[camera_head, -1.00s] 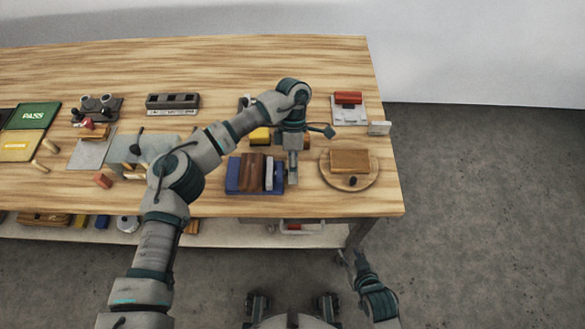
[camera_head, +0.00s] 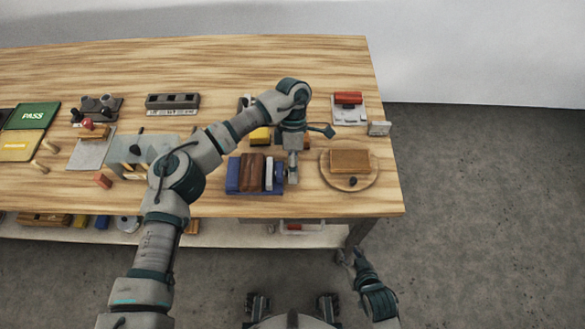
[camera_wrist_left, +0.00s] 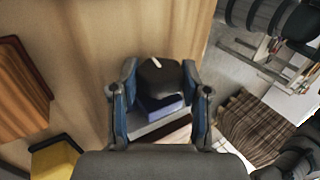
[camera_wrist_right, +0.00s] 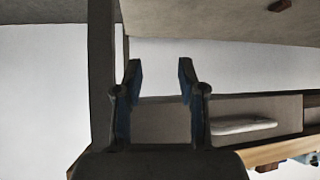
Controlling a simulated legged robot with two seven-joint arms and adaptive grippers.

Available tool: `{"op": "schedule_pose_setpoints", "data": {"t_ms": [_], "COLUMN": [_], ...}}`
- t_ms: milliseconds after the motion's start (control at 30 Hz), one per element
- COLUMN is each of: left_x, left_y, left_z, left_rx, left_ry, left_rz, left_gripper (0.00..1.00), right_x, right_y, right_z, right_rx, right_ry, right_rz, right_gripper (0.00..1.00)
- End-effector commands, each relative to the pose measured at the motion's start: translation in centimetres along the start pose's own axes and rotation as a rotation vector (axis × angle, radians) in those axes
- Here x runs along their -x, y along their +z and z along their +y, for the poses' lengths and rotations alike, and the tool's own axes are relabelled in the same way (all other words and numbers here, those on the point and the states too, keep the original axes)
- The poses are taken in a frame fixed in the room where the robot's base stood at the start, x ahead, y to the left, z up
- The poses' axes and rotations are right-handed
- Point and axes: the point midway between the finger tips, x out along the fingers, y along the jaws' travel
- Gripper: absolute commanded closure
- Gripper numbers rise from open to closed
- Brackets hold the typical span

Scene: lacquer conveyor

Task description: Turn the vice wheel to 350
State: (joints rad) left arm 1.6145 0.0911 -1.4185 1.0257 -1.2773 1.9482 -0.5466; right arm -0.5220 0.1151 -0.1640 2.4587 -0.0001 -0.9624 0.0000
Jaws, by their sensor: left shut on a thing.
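The blue vice (camera_head: 233,175) stands near the front edge of the table, with a brown wooden block (camera_head: 254,170) between its jaws. My left gripper (camera_head: 292,180) points down at the vice's right end. In the left wrist view, my left gripper (camera_wrist_left: 160,98) is shut on the dark vice wheel (camera_wrist_left: 160,78), one finger on each side. A short white mark (camera_wrist_left: 155,62) shows on the wheel. I cannot read any scale or number. My right gripper (camera_head: 345,257) hangs in front of the table; in its wrist view it is open and empty (camera_wrist_right: 158,75).
A round wooden turntable (camera_head: 372,181) with a block on it stands right of the vice. A yellow block (camera_head: 260,137) lies behind the vice. A red-handled device (camera_head: 348,98) is at the back right. A lower shelf (camera_head: 260,237) runs under the table.

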Motion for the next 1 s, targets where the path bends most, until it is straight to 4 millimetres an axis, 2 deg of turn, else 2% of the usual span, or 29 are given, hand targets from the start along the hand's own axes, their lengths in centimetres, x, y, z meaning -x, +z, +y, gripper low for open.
{"op": "schedule_pose_setpoints", "data": {"t_ms": [367, 400, 467, 800, 867, 1000], "left_x": [0.3, 0.3, 0.3, 0.3, 0.7, 3.0], "left_y": [0.0, 0.0, 0.0, 0.0, 0.1, 0.2], "left_z": [0.1, 0.1, 0.1, 0.0, 0.0, 0.0], "left_rx": [0.003, 0.003, 0.003, 0.001, 0.003, 0.004], "left_ry": [0.008, 0.008, 0.007, 0.004, 0.004, 0.005], "left_rz": [-0.006, -0.006, -0.005, -0.002, -0.002, -0.002], "left_gripper": [0.89, 0.44, 0.29, 0.28, 0.28, 0.28], "right_x": [0.1, 0.1, 0.1, 0.3, 0.3, 0.3], "right_y": [-0.1, -0.1, -0.1, 0.0, 0.0, 0.0], "right_z": [0.0, 0.0, 0.0, -0.2, -0.2, -0.1], "right_rx": [0.000, 0.000, 0.000, 0.000, 0.000, 0.000], "right_ry": [-0.001, -0.001, -0.001, -0.003, -0.003, -0.002], "right_rz": [0.001, 0.001, 0.001, 0.002, 0.002, 0.002], "right_gripper": [0.60, 0.60, 0.60, 0.60, 0.60, 0.60]}}
